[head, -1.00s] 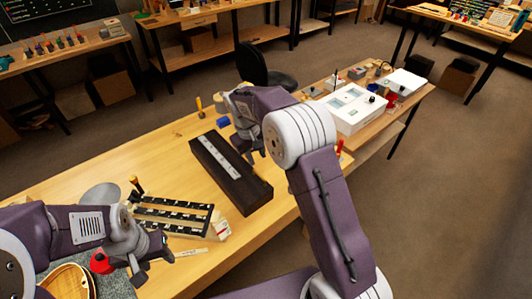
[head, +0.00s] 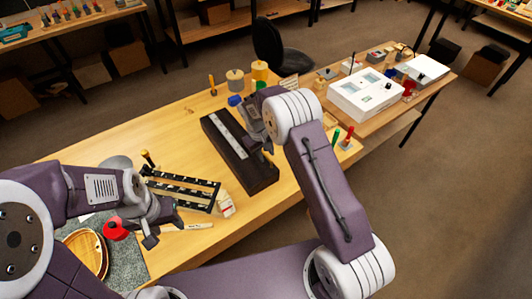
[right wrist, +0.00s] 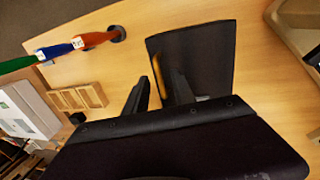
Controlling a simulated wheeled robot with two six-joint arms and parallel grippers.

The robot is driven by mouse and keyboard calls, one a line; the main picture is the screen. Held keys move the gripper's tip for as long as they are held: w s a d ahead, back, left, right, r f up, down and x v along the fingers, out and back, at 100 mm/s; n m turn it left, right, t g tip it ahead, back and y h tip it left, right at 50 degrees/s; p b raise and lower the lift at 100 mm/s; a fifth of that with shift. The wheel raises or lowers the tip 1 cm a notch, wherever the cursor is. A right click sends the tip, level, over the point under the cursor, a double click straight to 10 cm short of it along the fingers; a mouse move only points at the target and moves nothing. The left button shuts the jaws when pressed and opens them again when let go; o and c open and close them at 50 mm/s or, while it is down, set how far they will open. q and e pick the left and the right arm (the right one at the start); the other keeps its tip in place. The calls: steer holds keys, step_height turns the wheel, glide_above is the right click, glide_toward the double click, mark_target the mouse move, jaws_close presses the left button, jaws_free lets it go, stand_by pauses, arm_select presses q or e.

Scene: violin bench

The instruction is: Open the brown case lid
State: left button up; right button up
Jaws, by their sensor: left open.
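The long dark brown case (head: 248,168) lies on the wooden bench, and its lid looks shut. A pale strip (head: 228,132) runs along its top. My right gripper (head: 264,147) is at the right-hand long side of the case, close to the lid edge; I cannot tell whether it touches. My left gripper (head: 158,230) is open and empty over the near left of the bench, away from the case.
A black-barred rack (head: 182,190) stands left of the case. A violin body (head: 88,250) lies on a grey mat at the near left. Cans (head: 235,78) and a blue item are behind the case. Red and green handles (head: 342,138) stand at the right bench edge.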

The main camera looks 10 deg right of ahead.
steer(key=shift+d+f, duration=0.15)
steer(key=shift+f, duration=0.2)
jaws_close()
stand_by(1.2)
